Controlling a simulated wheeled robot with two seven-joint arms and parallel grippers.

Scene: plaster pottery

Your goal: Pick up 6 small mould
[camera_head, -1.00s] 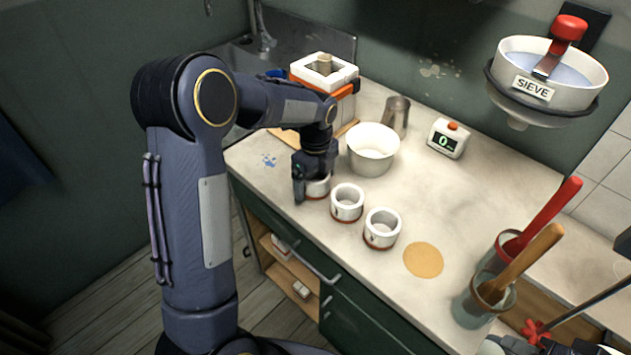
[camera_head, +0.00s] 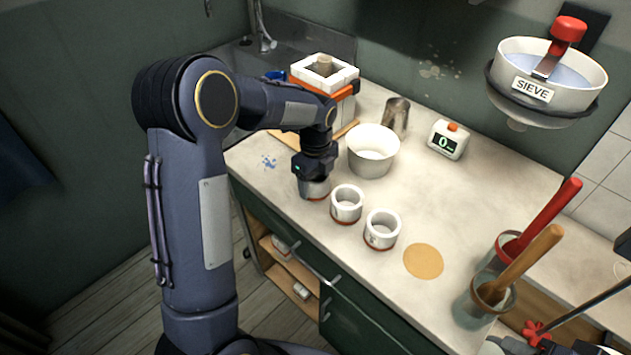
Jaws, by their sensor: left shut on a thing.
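My left gripper (camera_head: 314,178) is shut on a small mould (camera_head: 315,190), the leftmost of three in a row on the counter. The gripper covers the top of this mould; only its lower part shows, and I cannot tell whether it touches the counter. A second small mould (camera_head: 347,205), white with a reddish base band, stands upright just to the right, apart from the gripper. A third small mould (camera_head: 382,230) of the same look stands further right. My right gripper is not in view.
A block mould with orange strap (camera_head: 326,72) stands behind my arm. A tan disc (camera_head: 423,261), two brush jars (camera_head: 487,298) and a sieve (camera_head: 545,85) are right.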

